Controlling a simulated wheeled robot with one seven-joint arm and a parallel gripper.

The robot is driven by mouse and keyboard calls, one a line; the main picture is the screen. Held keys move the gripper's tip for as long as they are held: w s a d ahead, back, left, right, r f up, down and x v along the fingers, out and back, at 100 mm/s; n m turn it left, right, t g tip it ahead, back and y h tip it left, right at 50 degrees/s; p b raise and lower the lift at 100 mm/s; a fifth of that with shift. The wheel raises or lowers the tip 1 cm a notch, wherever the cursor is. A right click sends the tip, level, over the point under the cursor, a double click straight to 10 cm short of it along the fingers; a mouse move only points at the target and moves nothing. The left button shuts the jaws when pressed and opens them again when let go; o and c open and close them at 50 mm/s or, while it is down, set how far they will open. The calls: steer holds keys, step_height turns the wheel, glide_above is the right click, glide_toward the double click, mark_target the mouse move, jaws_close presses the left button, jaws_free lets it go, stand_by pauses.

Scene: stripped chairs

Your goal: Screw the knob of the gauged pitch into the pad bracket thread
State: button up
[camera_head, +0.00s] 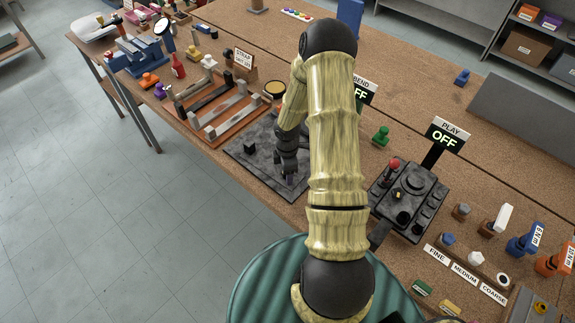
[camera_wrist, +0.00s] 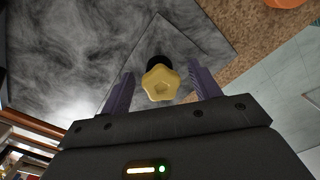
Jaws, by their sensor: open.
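A yellow star-shaped knob (camera_wrist: 160,84) shows in the wrist view, with a round black part behind it, over a dark grey marbled plate. My gripper (camera_wrist: 160,70) is open, with one purple-grey finger on each side of the knob. Gaps show between the fingers and the knob. In the head view my gripper (camera_head: 287,176) points down over the marbled plate (camera_head: 240,160), and the knob cannot be made out there. A small black block (camera_head: 250,149) stands on that plate. I cannot tell the pad bracket's thread in either view.
A wooden rack with metal bars (camera_head: 222,118) lies left of the plate. A black control box with a red-topped lever (camera_head: 408,200) stands to the right, by a PLAY OFF sign (camera_head: 446,135). Labelled knobs line the right side. The bench's near edge runs close below the plate.

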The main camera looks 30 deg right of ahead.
steer(key=shift+n, duration=0.7)
steer(key=shift+r+n+p, duration=0.25)
steer(key=shift+n+p, duration=0.75)
steer(key=n+p, duration=0.2)
steer(key=n, duration=0.1)
steer(key=n+p, duration=0.3)
steer(key=n, duration=0.1)
steer(key=shift+f+n, duration=0.25)
steer(key=shift+n, duration=0.25)
steer(key=shift+f, duration=0.1)
jaws_close()
